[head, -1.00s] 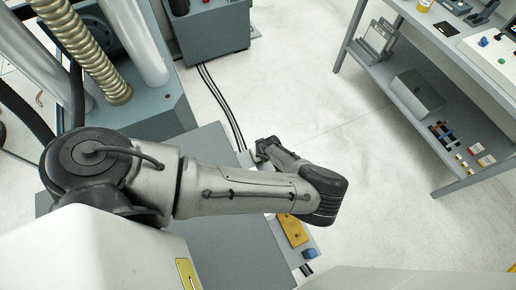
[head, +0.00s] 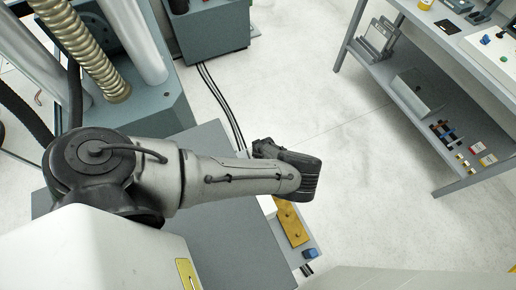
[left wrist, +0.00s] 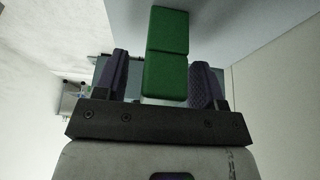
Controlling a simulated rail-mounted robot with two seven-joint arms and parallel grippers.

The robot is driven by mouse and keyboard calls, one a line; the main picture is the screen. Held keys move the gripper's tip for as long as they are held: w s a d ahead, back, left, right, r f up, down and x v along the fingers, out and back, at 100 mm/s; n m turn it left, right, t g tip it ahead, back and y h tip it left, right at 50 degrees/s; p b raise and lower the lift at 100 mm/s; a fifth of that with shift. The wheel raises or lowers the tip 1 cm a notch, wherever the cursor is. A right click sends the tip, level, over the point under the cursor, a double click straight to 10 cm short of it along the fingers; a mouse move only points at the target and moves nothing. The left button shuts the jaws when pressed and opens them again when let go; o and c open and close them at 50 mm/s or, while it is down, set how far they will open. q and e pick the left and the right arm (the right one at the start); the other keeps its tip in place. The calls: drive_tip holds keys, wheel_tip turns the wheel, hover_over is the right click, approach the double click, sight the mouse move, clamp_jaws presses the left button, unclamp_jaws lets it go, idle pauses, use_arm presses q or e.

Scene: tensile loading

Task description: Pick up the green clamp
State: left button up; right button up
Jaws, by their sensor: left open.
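The green clamp (left wrist: 166,55) shows in the left wrist view as two green blocks joined end to end. It sits between the two purple-grey fingers of my left gripper (left wrist: 160,72), with a visible gap to the left finger and a narrower one to the right. The left gripper is open. I cannot tell how deep the clamp lies between the fingers. In the head view my own left arm covers the area, and neither the clamp nor the left gripper's fingertips can be made out. My right gripper is in neither view.
A grey bench surface (head: 235,235) lies under my left arm. A yellow plate (head: 293,225) and a blue block (head: 310,253) are at its right edge. The testing machine with its ribbed column (head: 85,45) stands at upper left. A shelf table (head: 440,100) is at right, with open floor between.

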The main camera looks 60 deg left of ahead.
use_arm(q)
drive_tip(key=c, duration=1)
drive_tip(key=shift+r, duration=0.1)
drive_tip(key=shift+c, duration=0.2)
